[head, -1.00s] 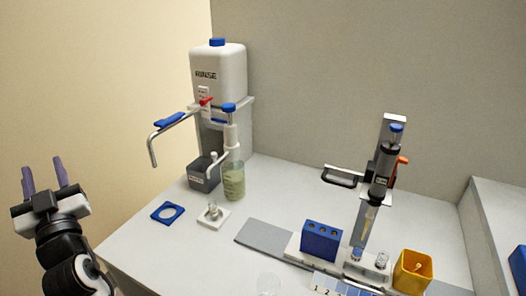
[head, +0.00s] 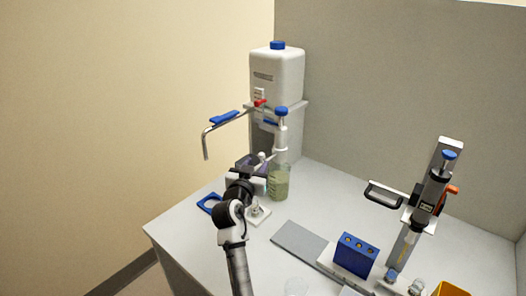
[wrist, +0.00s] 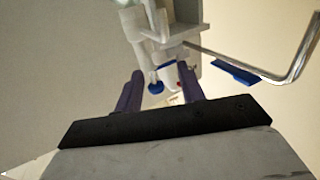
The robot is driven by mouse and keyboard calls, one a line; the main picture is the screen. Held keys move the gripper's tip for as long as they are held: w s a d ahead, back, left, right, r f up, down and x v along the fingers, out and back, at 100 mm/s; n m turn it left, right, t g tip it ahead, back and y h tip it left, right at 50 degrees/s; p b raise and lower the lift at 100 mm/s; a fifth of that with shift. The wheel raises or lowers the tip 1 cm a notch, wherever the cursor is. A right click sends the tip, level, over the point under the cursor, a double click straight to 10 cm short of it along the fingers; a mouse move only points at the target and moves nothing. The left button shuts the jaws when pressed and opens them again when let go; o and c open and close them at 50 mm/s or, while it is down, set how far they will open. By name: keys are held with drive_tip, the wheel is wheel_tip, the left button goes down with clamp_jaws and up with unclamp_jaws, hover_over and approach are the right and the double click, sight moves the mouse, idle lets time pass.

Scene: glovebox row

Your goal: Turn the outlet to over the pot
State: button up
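A bent metal outlet pipe (head: 206,145) with a blue grip (head: 224,117) extends left from the white container (head: 277,78); its end hangs down over open space. It also shows at the right of the wrist view (wrist: 300,62). A green-filled bottle (head: 279,184) with a blue-capped dispenser and pale nozzle stands below the container. A small pot-like piece (head: 257,211) on a white pad is partly hidden by my arm. My gripper (head: 250,162) is in front of the bottle's nozzle, below and right of the pipe. Its fingers are apart in the wrist view (wrist: 158,88), with nothing clearly between them.
A blue square ring (head: 208,203) lies left of my arm. A blue rack (head: 355,256) and a press-like stand (head: 431,195) with a black handle are at right. A grey mat (head: 305,246) lies between. The air left of the pipe is free.

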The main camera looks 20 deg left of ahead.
sight(261, 157)
drive_tip(key=shift+w+a+p, duration=0.1)
drive_tip(key=shift+w+p, duration=0.7)
drive_tip(key=shift+w, duration=2.4)
clamp_jaws()
